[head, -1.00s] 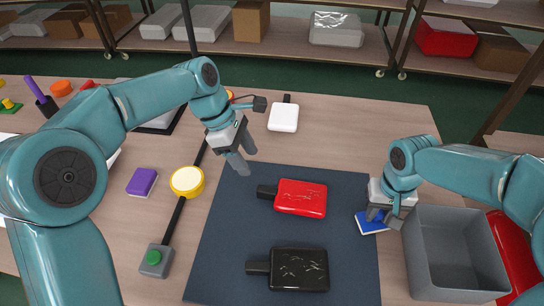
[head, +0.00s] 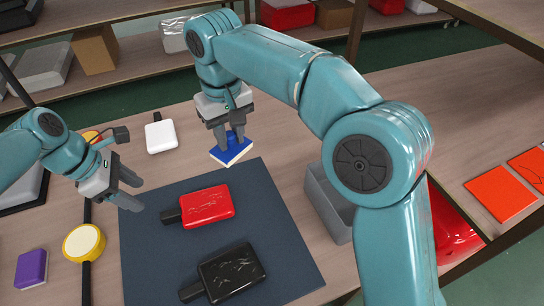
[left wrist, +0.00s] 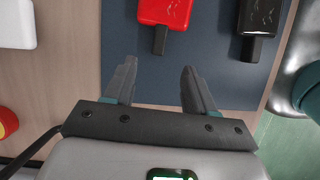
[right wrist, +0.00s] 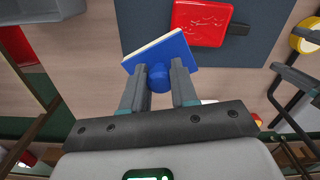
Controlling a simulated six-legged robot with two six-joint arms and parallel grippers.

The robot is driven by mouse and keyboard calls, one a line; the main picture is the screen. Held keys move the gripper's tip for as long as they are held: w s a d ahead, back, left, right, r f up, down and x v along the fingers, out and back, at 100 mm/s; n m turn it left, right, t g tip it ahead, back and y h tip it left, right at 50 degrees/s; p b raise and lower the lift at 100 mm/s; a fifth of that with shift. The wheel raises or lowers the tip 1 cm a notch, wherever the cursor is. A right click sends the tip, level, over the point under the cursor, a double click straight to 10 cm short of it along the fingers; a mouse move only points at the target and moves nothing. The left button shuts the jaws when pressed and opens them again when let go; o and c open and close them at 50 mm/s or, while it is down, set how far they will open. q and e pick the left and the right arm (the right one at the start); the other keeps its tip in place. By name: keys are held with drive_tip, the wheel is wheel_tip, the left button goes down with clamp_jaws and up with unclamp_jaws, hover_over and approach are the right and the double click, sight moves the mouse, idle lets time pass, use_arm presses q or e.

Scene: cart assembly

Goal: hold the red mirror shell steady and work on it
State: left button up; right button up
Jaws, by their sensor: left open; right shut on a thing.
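The red mirror shell (head: 208,206) lies on the dark blue mat (head: 150,255), its dark stem pointing left and white scratch-like marks on its face. It also shows in the left wrist view (left wrist: 165,12) and the right wrist view (right wrist: 200,22). My left gripper (head: 132,194) is open and empty, left of the shell above the mat's edge. My right gripper (head: 229,138) is shut on the knob of a blue block with a pale underside (head: 232,150), held beyond the mat's far edge. The block shows large in the right wrist view (right wrist: 160,62).
A black mirror shell (head: 232,272) lies nearer on the mat. A white one (head: 160,135) lies beyond it. A grey bin (head: 325,205) stands at right, partly behind my right arm.

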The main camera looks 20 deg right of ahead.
sight(170, 213)
use_arm(q)
drive_tip(key=x, duration=1.2)
use_arm(e)
drive_tip(key=s+a+r+n, duration=0.1)
drive_tip(key=a+r, duration=0.1)
drive_tip(key=a, duration=0.7)
drive_tip(key=shift+r+n, duration=0.15)
drive_tip(key=shift+n, duration=0.25)
use_arm(q)
clamp_jaws()
drive_tip(key=c, duration=0.8)
unclamp_jaws()
clamp_jaws()
use_arm(e)
drive_tip(key=shift+d, duration=0.1)
